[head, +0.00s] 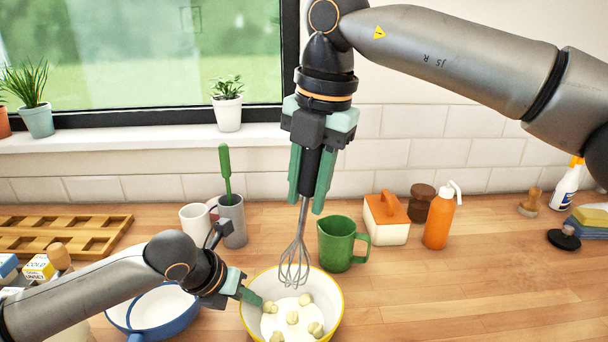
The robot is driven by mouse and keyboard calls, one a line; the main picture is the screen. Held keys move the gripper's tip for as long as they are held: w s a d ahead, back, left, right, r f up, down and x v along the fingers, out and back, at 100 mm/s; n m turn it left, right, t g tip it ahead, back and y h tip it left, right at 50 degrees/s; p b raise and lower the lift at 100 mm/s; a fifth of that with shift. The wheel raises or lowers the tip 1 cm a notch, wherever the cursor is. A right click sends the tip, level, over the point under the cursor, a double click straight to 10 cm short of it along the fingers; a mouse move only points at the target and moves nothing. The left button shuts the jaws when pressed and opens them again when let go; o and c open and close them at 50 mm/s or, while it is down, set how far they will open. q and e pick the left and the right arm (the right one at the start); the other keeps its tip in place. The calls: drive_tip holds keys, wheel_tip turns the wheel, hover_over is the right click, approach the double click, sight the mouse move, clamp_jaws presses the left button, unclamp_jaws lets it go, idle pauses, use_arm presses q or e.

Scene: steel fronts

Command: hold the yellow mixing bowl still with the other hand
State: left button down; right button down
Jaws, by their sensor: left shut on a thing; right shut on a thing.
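The yellow mixing bowl (332,322) stands on the wooden counter at the bottom middle, white inside with a yellow rim. Several pale, roundish lumps lie in it. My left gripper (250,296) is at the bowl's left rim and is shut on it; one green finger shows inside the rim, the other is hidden. My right gripper (312,185) points down above the bowl, shut on the dark handle of a wire whisk (295,262). The whisk hangs upright, its wires over the back part of the bowl; I cannot tell whether they touch anything.
A green mug (338,243) stands close behind the bowl, right of the whisk. A blue-rimmed pan (160,308) is left of the bowl, partly under my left arm. An orange-lidded box (388,220) and orange bottle (439,218) stand behind right. The counter's right front is clear.

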sight(305, 252)
drive_tip(key=shift+w+a+f, duration=0.1)
drive_tip(key=shift+a+f, duration=0.05)
drive_tip(key=shift+f, duration=2.45)
drive_tip(key=shift+w+a+f, duration=0.1)
drive_tip(key=shift+f, duration=2.45)
drive_tip(key=shift+f, duration=0.7)
